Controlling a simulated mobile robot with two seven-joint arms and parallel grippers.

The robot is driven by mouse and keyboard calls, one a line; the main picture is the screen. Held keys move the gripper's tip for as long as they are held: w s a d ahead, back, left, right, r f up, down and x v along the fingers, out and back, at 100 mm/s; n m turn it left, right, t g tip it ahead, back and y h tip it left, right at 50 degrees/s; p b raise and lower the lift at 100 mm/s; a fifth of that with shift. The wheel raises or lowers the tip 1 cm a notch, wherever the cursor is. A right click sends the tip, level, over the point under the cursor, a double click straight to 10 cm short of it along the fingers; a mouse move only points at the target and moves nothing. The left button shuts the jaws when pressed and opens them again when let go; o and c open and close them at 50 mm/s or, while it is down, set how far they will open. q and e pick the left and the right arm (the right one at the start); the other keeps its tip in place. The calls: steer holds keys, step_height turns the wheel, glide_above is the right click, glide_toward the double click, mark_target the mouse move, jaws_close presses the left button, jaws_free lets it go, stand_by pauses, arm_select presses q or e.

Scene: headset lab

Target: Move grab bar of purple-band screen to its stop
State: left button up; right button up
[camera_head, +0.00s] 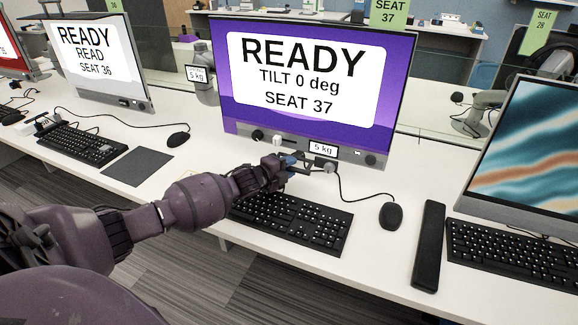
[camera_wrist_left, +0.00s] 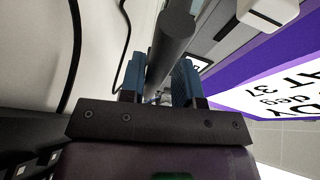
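The purple-band screen (camera_head: 308,76) stands at seat 37 and reads "READY TILT 0 deg". A dark grab bar (camera_head: 330,166) with a round grey end runs below the screen's lower edge, mostly hidden by my gripper. My left gripper (camera_head: 300,162) reaches it from the front left. In the left wrist view the bar (camera_wrist_left: 174,38) passes between the blue finger pads (camera_wrist_left: 160,84), which lie close along both sides of it; the fingers look shut on it. The exact contact is partly hidden. My right gripper is not in view.
A "5 kg" label (camera_head: 322,148) and knobs sit under the screen. A keyboard (camera_head: 292,220) lies below my gripper, with a mouse (camera_head: 391,215) to its right and a black bar-shaped object (camera_head: 428,246) beyond. Other screens stand left (camera_head: 97,60) and right (camera_head: 530,145).

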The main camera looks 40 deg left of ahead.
arm_select(q)
steer(key=shift+o, duration=0.7)
steer(key=shift+s+a+r, duration=0.1)
steer(key=shift+s+r, duration=0.1)
steer(key=shift+s, duration=0.25)
steer(key=p+v, duration=0.2)
steer(key=v, duration=0.7)
steer(key=shift+s+a, duration=0.1)
steer(key=shift+s, duration=0.3)
